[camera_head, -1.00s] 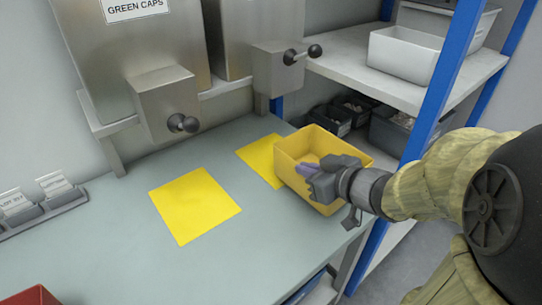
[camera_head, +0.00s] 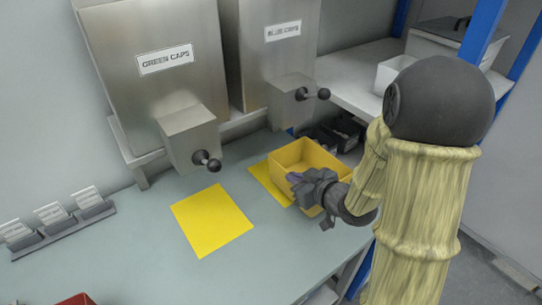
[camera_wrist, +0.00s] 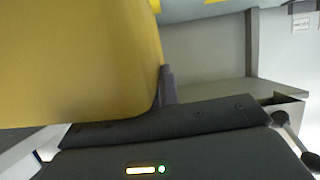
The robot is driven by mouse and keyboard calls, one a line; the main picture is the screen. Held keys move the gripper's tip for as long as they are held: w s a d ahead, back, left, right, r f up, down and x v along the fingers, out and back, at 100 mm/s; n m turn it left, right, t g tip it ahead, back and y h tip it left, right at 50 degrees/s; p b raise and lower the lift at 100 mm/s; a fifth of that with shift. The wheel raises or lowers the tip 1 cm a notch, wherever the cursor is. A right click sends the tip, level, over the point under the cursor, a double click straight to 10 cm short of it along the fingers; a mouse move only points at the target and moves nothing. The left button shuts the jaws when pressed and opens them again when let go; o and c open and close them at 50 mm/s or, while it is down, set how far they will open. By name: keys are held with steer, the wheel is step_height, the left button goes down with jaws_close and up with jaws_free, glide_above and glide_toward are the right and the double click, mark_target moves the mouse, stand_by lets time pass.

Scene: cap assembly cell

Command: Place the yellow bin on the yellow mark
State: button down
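The yellow bin (camera_head: 312,156) is at the right of the worktop, open side up, overlapping the right part of one yellow mark (camera_head: 262,180) below the blue caps dispenser. Whether its base touches the worktop cannot be told. Another yellow mark (camera_head: 212,220) lies bare to the left, below the green caps dispenser. My gripper (camera_head: 304,182) is shut on the bin's near wall; its fingers are partly hidden. In the wrist view the yellow bin (camera_wrist: 80,60) fills the upper left, against a gripper finger (camera_wrist: 168,85).
The green caps dispenser (camera_head: 155,90) and blue caps dispenser (camera_head: 275,50) stand behind, with knobs projecting forward. A label holder (camera_head: 62,232) lies at left. Part of a red bin (camera_head: 75,299) shows at the bottom. Dark bins (camera_head: 335,135) and a blue post (camera_head: 482,40) are at right.

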mark_target(269, 165)
steer(key=shift+w+a+r+p, duration=0.2)
steer(key=shift+w+a+p, duration=0.3)
steer(key=shift+p, duration=1.65)
steer(key=w+a, duration=0.1)
steer(key=w, duration=0.1)
steer(key=w+a, duration=0.1)
steer(key=w, duration=0.1)
steer(key=w+a, duration=0.2)
steer(key=w, duration=0.1)
steer(key=shift+a+f, duration=0.1)
steer(key=shift+f, duration=0.15)
steer(key=shift+w+a, duration=0.1)
steer(key=shift+w, duration=0.1)
steer(key=shift+w+a+f, duration=0.1)
steer(key=shift+f, duration=0.8)
steer(key=shift+w+a+f, duration=0.1)
steer(key=shift+f, duration=0.75)
steer(key=shift+f, duration=0.15)
steer(key=c, duration=1.6)
jaws_free()
steer(key=shift+c, duration=0.2)
